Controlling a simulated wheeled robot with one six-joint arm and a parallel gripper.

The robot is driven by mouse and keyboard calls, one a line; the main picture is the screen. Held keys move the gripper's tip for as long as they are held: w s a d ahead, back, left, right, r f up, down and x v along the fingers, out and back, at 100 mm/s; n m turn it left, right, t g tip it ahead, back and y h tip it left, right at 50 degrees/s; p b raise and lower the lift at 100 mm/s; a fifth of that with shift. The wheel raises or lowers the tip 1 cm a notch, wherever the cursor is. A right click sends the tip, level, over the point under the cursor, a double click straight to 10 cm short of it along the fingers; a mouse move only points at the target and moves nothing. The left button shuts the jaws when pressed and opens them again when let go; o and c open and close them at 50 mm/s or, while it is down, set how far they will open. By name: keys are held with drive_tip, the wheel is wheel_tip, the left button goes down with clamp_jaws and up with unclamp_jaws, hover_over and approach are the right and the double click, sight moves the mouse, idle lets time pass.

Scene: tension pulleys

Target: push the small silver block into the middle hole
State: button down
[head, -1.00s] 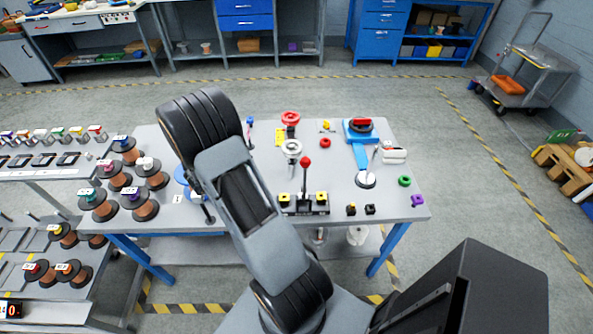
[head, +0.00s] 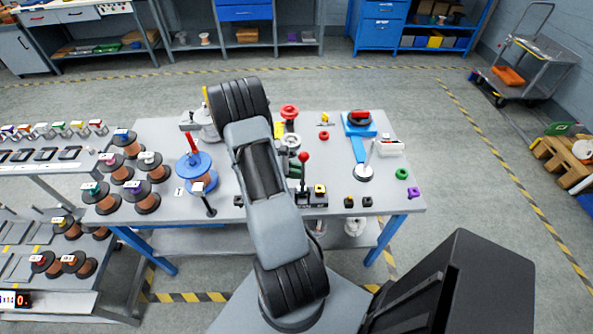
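My arm crosses the middle of the table (head: 335,150) and its upper part hides some of the things behind it. My gripper does not show clearly; I cannot make out its fingers. I cannot make out a small silver block or a row of holes with a middle one. A red-knobbed lever (head: 304,158) stands just right of my arm, with a yellow-topped black block (head: 320,190) beside it. A red handwheel (head: 289,112) stands behind it.
Several copper spools (head: 133,173) fill the table's left end. A blue fixture (head: 360,150) stands at the right, near a green ring (head: 402,173) and a purple piece (head: 413,192). Bare tabletop lies between the small parts on the right.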

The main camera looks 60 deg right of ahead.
drive_tip(key=shift+f+b, duration=1.85)
drive_tip(key=shift+f, duration=0.95)
drive_tip(key=shift+w+f, duration=0.15)
drive_tip(key=shift+f+b, duration=0.25)
drive_tip(key=shift+b, duration=0.15)
drive_tip(key=shift+f+b, duration=0.55)
drive_tip(key=shift+f, duration=0.15)
drive_tip(key=shift+a, duration=0.1)
drive_tip(key=c, duration=1)
unclamp_jaws()
drive_tip(key=shift+f, duration=0.1)
